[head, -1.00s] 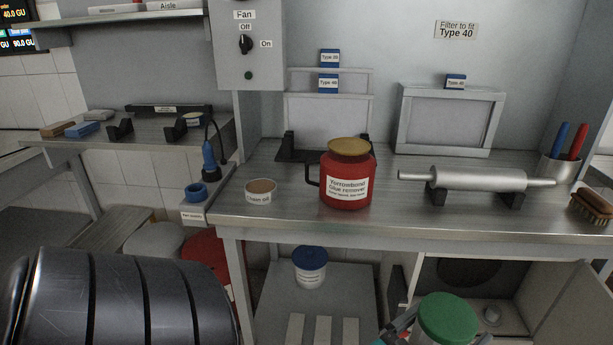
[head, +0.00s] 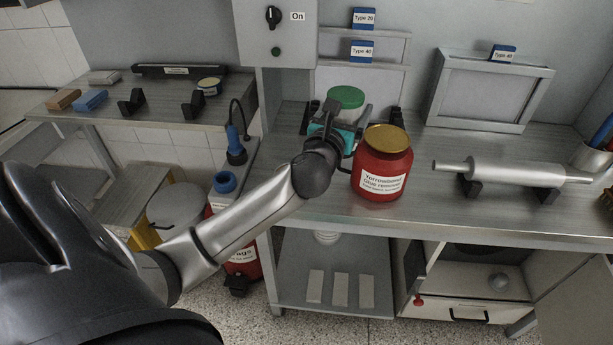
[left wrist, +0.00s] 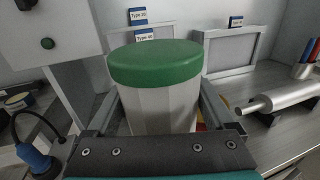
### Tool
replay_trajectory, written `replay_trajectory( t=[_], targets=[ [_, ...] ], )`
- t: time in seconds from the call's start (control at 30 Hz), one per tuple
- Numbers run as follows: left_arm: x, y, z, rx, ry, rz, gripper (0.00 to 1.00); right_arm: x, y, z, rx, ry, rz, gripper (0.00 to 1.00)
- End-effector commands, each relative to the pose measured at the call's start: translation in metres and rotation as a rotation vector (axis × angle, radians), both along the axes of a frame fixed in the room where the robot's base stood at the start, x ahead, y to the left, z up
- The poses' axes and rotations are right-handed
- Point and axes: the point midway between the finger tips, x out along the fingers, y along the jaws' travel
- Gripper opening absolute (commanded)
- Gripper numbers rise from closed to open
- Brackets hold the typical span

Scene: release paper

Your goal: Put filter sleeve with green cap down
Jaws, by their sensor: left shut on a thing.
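The filter sleeve with the green cap shows its cap (head: 346,97) at the back of the bench, behind and left of the red glue remover pot. In the left wrist view its white body (left wrist: 160,112) stands upright between my fingers. My left gripper (head: 333,122) is shut on the sleeve. The gripper and pot hide its lower end in the head view, so I cannot tell whether it touches the bench. My right gripper is not in view.
The red pot (head: 381,166) stands close to the right of my left gripper. A metal roller (head: 510,173) rests on black supports farther right. Framed filter panels (head: 489,92) stand at the back. The bench front between pot and roller is clear.

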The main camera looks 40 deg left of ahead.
Motion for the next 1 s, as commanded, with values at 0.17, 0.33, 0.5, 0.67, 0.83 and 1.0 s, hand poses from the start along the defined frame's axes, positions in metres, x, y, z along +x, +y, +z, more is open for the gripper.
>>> replay_trajectory(
  t=[0.17,0.33,0.5,0.67,0.83,1.0],
  targets=[
    [0.007,0.010,0.009,-0.006,-0.003,0.019,0.18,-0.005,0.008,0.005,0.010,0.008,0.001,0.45],
    [0.007,0.011,-0.026,-0.010,0.000,0.022,0.18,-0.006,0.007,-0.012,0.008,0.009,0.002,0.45],
    [0.007,0.010,-0.073,-0.008,-0.001,0.022,0.18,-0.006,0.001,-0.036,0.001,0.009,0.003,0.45],
    [0.007,0.010,-0.109,-0.008,-0.001,0.021,0.18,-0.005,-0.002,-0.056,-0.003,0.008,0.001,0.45],
    [0.007,0.010,-0.136,-0.006,-0.003,0.021,0.18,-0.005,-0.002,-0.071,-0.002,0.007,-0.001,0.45],
    [0.007,0.010,-0.145,-0.007,-0.004,0.020,0.18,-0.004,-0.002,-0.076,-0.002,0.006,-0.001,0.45]
  ],
)
